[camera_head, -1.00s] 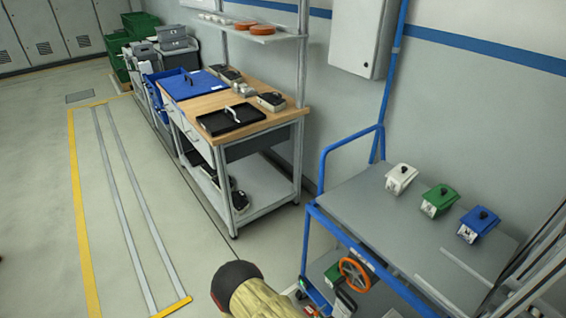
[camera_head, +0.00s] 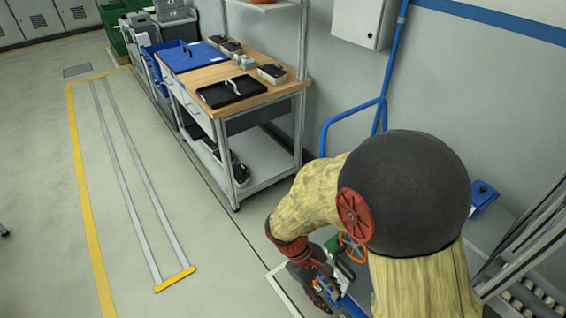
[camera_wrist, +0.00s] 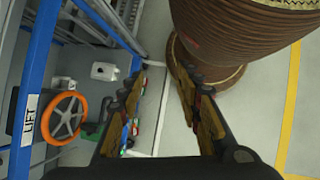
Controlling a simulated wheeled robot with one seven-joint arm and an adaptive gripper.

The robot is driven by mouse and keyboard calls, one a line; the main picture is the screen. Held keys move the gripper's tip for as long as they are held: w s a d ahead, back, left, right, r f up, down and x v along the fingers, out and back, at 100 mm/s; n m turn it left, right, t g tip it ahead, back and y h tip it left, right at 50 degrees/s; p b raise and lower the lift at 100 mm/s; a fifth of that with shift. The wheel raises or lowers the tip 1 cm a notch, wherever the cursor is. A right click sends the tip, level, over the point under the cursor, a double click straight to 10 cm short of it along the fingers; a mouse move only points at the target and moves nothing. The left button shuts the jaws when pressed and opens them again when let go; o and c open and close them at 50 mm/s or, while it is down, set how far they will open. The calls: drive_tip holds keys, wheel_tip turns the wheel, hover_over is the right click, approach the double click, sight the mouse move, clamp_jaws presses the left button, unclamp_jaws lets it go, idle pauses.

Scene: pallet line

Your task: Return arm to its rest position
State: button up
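My gripper (camera_wrist: 158,105) shows in the wrist view with its two fingers apart and nothing between them. In the head view my gripper (camera_head: 325,285) is low beside the blue-framed cart, at the bottom of the picture. My bent arm covers much of the cart's top and most of what stands on it. The fingertips are partly hidden in the head view.
The cart's blue frame (camera_wrist: 36,80) and an orange handwheel (camera_wrist: 62,118) are close on the left in the wrist view. A blue box (camera_head: 483,194) sits on the cart. A wood-topped workbench (camera_head: 245,88) stands beyond. The floor at left (camera_head: 60,220) is clear.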

drive_tip(key=s+d+r+m+t+y, duration=0.1)
drive_tip(key=d+r+m+t+y, duration=0.1)
drive_tip(key=r, duration=0.6)
drive_tip(key=s+d+r+m+t+y, duration=0.1)
drive_tip(key=r+m+t, duration=0.3)
drive_tip(key=r, duration=0.5)
drive_tip(key=s+d+r+m+t+y, duration=0.1)
drive_tip(key=d+r+m+t+y, duration=0.1)
drive_tip(key=r, duration=0.7)
drive_tip(key=shift+s+d+r+m+t+y, duration=0.3)
drive_tip(key=shift+d+m+t, duration=0.25)
drive_tip(key=shift+d, duration=0.2)
